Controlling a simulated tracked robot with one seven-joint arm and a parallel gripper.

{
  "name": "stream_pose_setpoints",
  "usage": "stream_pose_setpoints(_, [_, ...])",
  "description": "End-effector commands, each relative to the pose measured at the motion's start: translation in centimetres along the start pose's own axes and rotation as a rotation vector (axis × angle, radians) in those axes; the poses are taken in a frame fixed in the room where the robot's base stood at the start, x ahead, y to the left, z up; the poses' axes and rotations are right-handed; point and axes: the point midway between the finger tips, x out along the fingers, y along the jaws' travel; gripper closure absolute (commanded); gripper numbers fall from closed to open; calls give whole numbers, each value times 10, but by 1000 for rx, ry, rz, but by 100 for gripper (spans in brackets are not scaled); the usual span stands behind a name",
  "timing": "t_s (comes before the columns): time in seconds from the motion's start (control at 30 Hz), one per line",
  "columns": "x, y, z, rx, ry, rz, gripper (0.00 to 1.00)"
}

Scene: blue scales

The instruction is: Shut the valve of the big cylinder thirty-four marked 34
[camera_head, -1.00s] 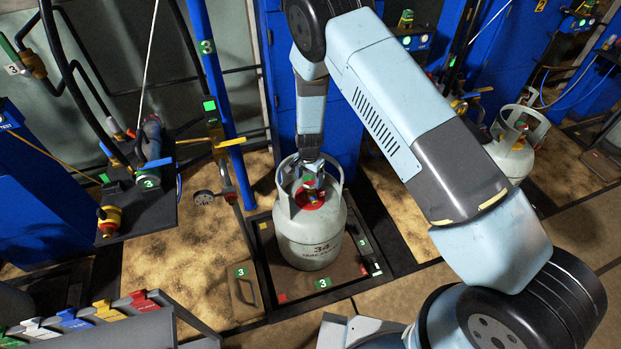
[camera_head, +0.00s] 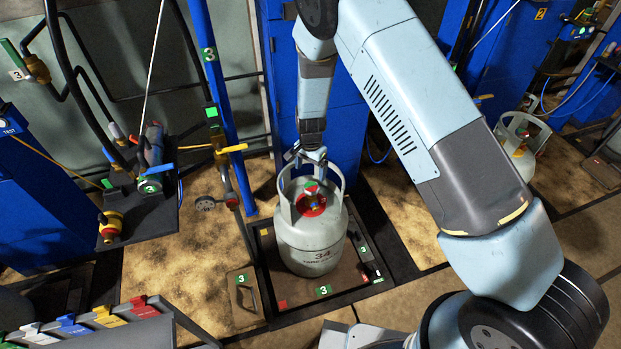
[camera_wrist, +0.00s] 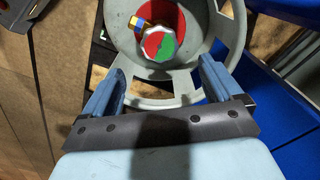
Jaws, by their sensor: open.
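The big grey cylinder (camera_head: 311,240) marked 34 stands upright on the scale platform (camera_head: 350,284) labelled 3. Its valve handwheel, red and green, (camera_head: 311,189) sits inside the open collar at the top, above a red ring. In the wrist view the handwheel (camera_wrist: 158,45) shows a red half and a green half, with a brass, blue and yellow fitting beside it. My gripper (camera_head: 308,156) is above the back of the collar, apart from the handwheel. In the wrist view its two blue fingers are spread wide and nothing is between them; the handwheel lies beyond the fingertips.
A blue post (camera_head: 220,100) stands left of the cylinder. A shelf (camera_head: 150,205) with tools and a yellow-red fitting is at left. Coloured tags on a rack (camera_head: 105,318) are at front left. Another grey cylinder (camera_head: 520,140) stands at right.

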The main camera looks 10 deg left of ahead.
Motion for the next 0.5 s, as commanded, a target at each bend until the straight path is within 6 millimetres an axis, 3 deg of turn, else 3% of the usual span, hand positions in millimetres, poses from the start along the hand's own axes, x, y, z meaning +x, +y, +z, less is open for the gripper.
stream_pose_setpoints(0.2, [-35, -1, 0, -1, 1, -2, 8])
stream_pose_setpoints(0.5, [-51, 0, -1, 0, 0, 0, 8])
